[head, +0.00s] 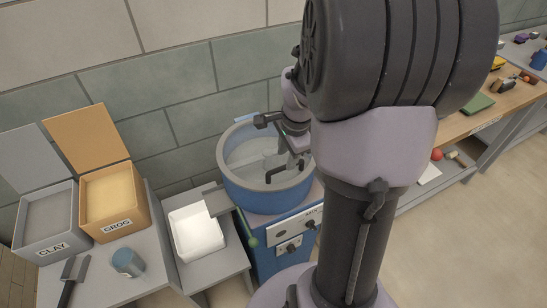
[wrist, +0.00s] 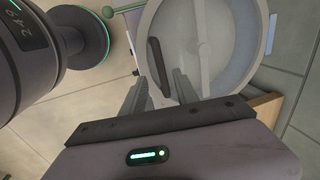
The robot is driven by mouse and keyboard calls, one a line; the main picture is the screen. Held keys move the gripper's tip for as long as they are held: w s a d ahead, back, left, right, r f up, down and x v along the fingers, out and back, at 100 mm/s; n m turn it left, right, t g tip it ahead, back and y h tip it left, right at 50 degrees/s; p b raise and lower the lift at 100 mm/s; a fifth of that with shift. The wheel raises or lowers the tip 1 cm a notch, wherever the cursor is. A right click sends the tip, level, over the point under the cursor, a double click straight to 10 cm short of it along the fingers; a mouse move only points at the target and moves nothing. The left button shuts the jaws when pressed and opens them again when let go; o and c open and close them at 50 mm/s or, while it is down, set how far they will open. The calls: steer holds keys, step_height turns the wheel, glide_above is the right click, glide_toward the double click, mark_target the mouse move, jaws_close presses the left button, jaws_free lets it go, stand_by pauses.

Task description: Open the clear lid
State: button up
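The blue mixer (head: 265,192) has a round drum with a grey rim. The clear lid (head: 246,152) looks closed over it, with pale paddles showing through. The lid also fills the top of the wrist view (wrist: 215,40). A dark bar handle (head: 277,174) stands on the lid; in the wrist view the handle (wrist: 154,62) lies just ahead of and between my fingertips. My gripper (head: 296,162) is over the lid's right part. In the wrist view my gripper (wrist: 160,76) has its two fingers apart. Whether they touch the handle I cannot tell.
A white tray (head: 183,216), a grog bin (head: 118,225) and a clay bin (head: 40,255) stand left of the mixer. A scoop (head: 72,272) and a blue-grey cup (head: 127,263) lie near. The wall is close behind. A workbench (head: 460,125) is at right.

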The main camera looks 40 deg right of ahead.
mark_target(284, 166)
steer(key=f, duration=0.2)
steer(key=w+f+b, duration=0.1)
steer(key=f, duration=0.1)
steer(key=shift+d+f, duration=0.1)
steer(key=shift+f, duration=0.15)
jaws_close()
stand_by(1.2)
